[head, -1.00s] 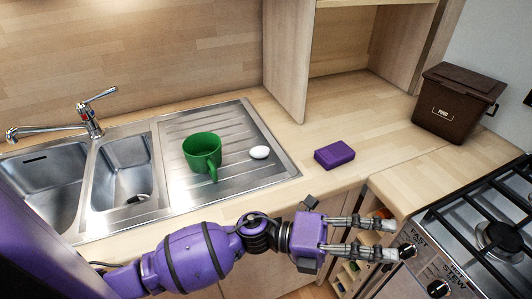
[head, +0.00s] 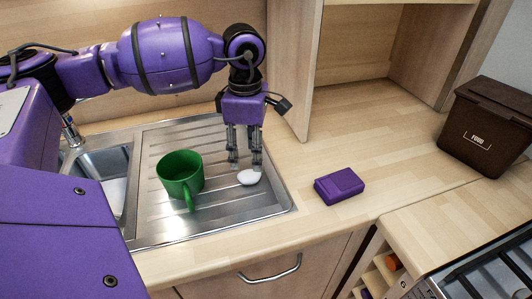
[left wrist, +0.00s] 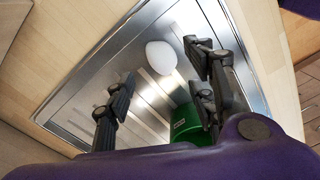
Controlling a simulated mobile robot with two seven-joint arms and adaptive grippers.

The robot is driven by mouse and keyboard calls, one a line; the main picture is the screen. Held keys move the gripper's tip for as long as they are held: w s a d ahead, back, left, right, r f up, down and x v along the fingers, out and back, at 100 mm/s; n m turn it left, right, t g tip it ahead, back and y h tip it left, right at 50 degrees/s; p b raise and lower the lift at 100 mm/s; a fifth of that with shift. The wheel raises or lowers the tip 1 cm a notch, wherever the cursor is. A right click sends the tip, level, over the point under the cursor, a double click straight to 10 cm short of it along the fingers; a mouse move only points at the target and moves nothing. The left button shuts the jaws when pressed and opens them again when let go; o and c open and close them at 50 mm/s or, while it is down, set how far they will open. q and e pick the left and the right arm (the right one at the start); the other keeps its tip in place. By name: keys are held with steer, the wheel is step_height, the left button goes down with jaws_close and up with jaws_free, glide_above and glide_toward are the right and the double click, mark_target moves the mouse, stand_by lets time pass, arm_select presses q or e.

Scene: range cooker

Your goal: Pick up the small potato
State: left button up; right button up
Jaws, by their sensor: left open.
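The small potato is a pale, white, egg-like lump (head: 249,177) lying on the steel draining board to the right of the green mug. It also shows in the left wrist view (left wrist: 161,55), whole and unobstructed, between and beyond the fingers. My left gripper (head: 244,168) points down over the draining board, with its fingertips at or just behind the potato in the head view. It is open and empty; its fingers (left wrist: 158,82) stand apart in the left wrist view. I cannot tell whether a fingertip touches the potato. My right gripper is not in view.
A green mug (head: 180,176) stands on the draining board (head: 222,203) close left of the potato; it also shows in the left wrist view (left wrist: 186,121). A purple box (head: 339,186) lies on the wooden counter. A brown food bin (head: 487,127) stands at right, by the hob.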

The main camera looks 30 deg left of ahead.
mark_target(249, 172)
arm_select(q)
steer(key=shift+a+f, duration=0.25)
steer(key=shift+a, duration=0.05)
steer(key=shift+s+f, duration=0.2)
steer(key=shift+f, duration=0.45)
steer(key=shift+s+f, duration=0.2)
steer(key=shift+f, duration=0.4)
steer(key=f, duration=0.2)
steer(key=f+p, duration=0.1)
steer(key=shift+w+d+f, duration=0.1)
steer(key=shift+w+f, duration=0.2)
steer(key=shift+f, duration=0.35)
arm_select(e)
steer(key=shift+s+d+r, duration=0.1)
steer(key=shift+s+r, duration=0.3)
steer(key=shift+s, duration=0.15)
arm_select(q)
steer(key=shift+c, duration=0.4)
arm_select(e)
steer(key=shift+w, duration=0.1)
arm_select(q)
steer(key=c, duration=1.1)
